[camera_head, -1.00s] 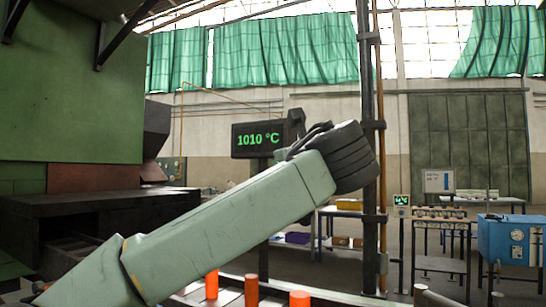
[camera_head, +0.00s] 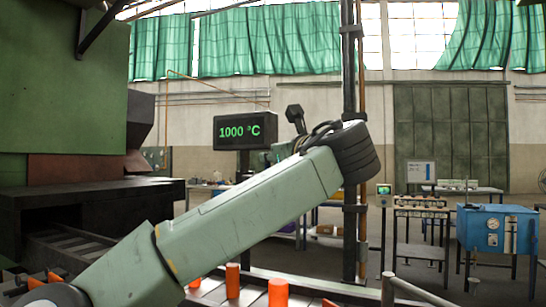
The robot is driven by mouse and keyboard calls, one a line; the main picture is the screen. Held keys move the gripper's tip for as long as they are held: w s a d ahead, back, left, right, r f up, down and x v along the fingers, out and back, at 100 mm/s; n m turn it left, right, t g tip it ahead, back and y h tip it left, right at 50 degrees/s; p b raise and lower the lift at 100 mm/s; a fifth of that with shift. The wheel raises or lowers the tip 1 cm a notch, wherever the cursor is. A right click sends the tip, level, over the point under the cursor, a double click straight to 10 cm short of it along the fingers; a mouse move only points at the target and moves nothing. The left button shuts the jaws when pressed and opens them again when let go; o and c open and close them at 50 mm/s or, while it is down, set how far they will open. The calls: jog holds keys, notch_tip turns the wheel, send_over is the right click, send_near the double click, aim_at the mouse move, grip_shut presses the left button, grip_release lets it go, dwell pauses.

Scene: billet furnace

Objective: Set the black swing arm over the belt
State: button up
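My green-grey arm crosses the middle of the view and rises to a black ribbed joint at its upper end. My gripper is not in view. The slatted belt (camera_head: 210,291) shows in part at the bottom, behind my arm. Upright orange billets stand on it, one in the middle (camera_head: 232,281) and one to its right (camera_head: 278,293); a third (camera_head: 196,283) is partly hidden by my arm. I cannot make out the black swing arm for certain. A small black head (camera_head: 295,114) shows beside the temperature display, partly behind my arm's joint.
The black display (camera_head: 245,131) reads 1000 °C. The dark furnace (camera_head: 95,195) fills the left side. A black post (camera_head: 349,90) stands right of centre. A blue cabinet (camera_head: 497,229) and a bench (camera_head: 420,213) stand at the right, with open floor around them.

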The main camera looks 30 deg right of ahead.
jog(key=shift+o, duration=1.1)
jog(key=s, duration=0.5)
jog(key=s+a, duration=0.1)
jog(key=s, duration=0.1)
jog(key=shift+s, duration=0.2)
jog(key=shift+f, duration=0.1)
